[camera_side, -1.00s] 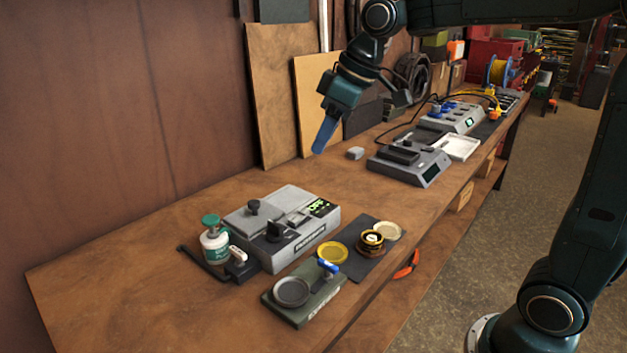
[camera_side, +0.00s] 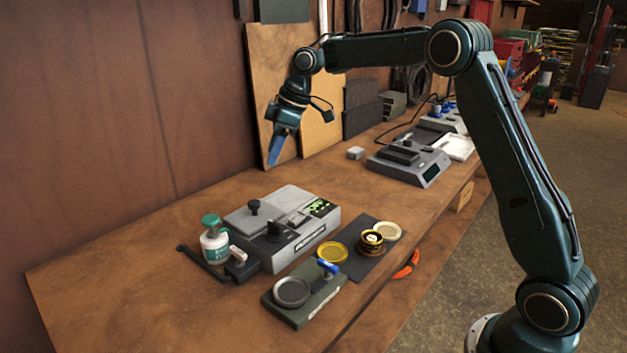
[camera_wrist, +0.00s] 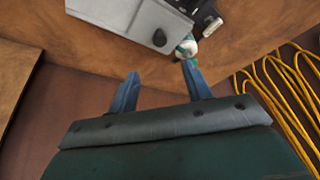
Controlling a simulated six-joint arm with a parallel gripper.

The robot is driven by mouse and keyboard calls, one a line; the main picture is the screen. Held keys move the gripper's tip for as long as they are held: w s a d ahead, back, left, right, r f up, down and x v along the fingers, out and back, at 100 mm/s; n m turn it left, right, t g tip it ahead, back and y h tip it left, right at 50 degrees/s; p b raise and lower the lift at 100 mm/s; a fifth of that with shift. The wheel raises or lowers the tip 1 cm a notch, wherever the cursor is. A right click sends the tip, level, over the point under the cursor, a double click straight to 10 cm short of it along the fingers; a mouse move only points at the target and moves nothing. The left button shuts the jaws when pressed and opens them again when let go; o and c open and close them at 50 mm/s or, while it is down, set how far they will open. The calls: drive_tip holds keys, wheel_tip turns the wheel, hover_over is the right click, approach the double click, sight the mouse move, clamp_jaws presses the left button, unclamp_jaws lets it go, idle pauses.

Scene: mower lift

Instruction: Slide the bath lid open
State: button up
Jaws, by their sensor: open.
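The bath (camera_side: 300,243) is a grey box on the wooden bench, with a green lit display on its right side. Its lid (camera_side: 240,222) is a flat grey plate on the left of the top, with a black knob (camera_side: 254,206) standing on it. The bath also shows at the top of the wrist view (camera_wrist: 115,14), with the knob (camera_wrist: 159,38) near its edge. My gripper (camera_side: 273,163) is open and empty, above and behind the bath, apart from it. In the wrist view its two blue fingers (camera_wrist: 160,70) are spread wide, pointing towards the bath's edge.
A white bottle with a green cap (camera_side: 214,245) stands close to the bath's left end. In front are a green-grey block with a round dish (camera_side: 291,292), a yellow dish (camera_side: 332,253) and a dark mat (camera_side: 368,263). Boards lean on the wall behind my gripper.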

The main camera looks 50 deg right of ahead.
sight(254, 202)
drive_tip(key=shift+f, duration=0.15)
drive_tip(key=shift+x, duration=6.8)
